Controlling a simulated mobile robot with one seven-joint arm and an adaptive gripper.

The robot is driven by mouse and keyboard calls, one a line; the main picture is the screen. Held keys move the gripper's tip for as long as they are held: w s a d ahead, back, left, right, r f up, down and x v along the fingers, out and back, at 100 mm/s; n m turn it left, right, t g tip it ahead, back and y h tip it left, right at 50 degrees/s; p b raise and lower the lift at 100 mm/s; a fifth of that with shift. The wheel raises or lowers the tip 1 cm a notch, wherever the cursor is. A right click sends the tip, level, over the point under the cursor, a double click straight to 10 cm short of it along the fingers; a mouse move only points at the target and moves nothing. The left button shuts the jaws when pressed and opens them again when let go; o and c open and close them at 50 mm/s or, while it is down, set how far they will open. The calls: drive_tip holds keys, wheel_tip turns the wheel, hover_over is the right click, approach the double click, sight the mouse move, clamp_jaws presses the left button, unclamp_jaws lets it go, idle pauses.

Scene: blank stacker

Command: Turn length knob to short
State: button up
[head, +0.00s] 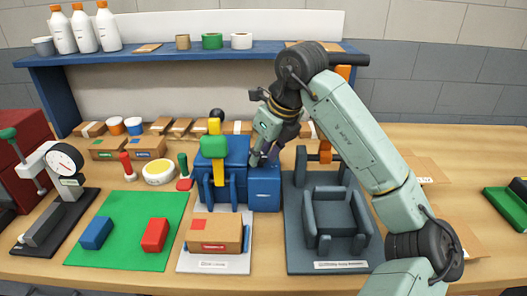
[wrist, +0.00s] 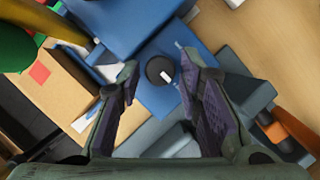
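The blue stacker machine (head: 264,190) stands mid-table, with a green and yellow lever part (head: 214,155) on its left. A small round black knob (wrist: 160,70) with a white pointer mark is on its blue face in the wrist view. The mark points toward the lower right there. I cannot read any short or long label. The knob is hidden in the head view. My gripper (head: 265,158) is at the top right of the blue machine. In the wrist view my gripper (wrist: 156,65) is open, its fingers on either side of the knob with gaps between.
A cardboard box (head: 215,232) lies on a white pad before the machine. A dark grey fixture (head: 333,217) stands close on the right. A green mat (head: 125,228) holds blue and red blocks. A blue shelf (head: 150,57) runs behind.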

drive_tip(key=shift+c, duration=0.6)
clamp_jaws()
drive_tip(key=shift+n, duration=0.4)
drive_tip(key=shift+d+n+g+b, duration=0.1)
drive_tip(key=shift+n+g+b, duration=0.2)
drive_tip(key=shift+n+b, duration=0.3)
drive_tip(key=shift+w+n+g+y, duration=0.1)
drive_tip(key=shift+n+g+y, duration=0.2)
drive_tip(key=shift+n, duration=0.65)
drive_tip(key=shift+w+n+g+y, duration=0.15)
drive_tip(key=shift+n+g, duration=0.25)
drive_tip(key=shift+n, duration=0.55)
drive_tip(key=shift+o, duration=0.6)
unclamp_jaws()
